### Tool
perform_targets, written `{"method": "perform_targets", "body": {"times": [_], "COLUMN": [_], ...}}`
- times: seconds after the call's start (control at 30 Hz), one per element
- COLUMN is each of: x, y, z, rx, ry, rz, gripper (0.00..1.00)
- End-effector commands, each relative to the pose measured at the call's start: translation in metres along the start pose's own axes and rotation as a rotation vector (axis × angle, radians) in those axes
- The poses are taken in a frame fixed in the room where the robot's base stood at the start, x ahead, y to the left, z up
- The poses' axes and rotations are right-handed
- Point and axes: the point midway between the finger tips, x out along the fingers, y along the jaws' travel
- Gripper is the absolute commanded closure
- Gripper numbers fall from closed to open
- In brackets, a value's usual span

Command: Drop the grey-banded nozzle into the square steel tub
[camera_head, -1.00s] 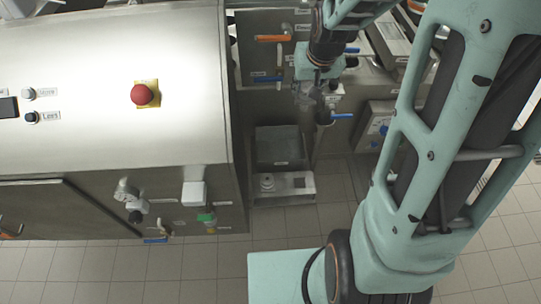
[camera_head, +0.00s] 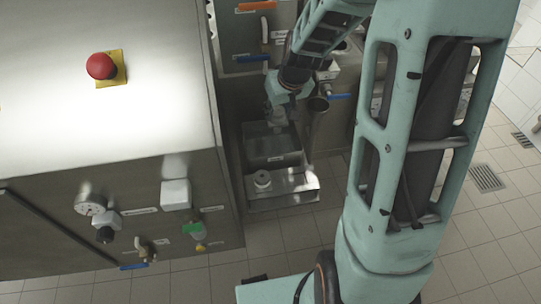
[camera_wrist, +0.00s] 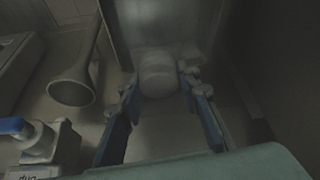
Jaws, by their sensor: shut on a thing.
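The nozzle (camera_wrist: 158,74), a pale grey rounded piece with a faint band, is between the blue fingers of my gripper (camera_wrist: 163,92) in the wrist view. My gripper is shut on it. In the head view my gripper (camera_head: 278,117) points down at the back part of the square steel tub (camera_head: 274,160), a grey open box with a label on its front wall. The nozzle is small and dim there, and its exact height over the tub cannot be told. The tub's inside is partly hidden by my gripper.
A flared steel pipe (camera_head: 318,104) stands right of the tub and shows in the wrist view (camera_wrist: 72,92). A blue-handled valve (camera_wrist: 40,136) is left there. A large machine stands left.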

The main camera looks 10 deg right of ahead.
Motion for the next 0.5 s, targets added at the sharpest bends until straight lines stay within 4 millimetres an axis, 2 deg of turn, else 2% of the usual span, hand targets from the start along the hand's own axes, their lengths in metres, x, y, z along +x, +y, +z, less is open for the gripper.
{"method": "perform_targets", "body": {"times": [0.27,0.5], "x": [0.013,0.038], "y": [0.000,0.000], "z": [0.004,0.015], "rx": [-0.005,-0.005], "ry": [0.002,0.002], "rz": [-0.002,-0.001], "gripper": [1.00,1.00]}}
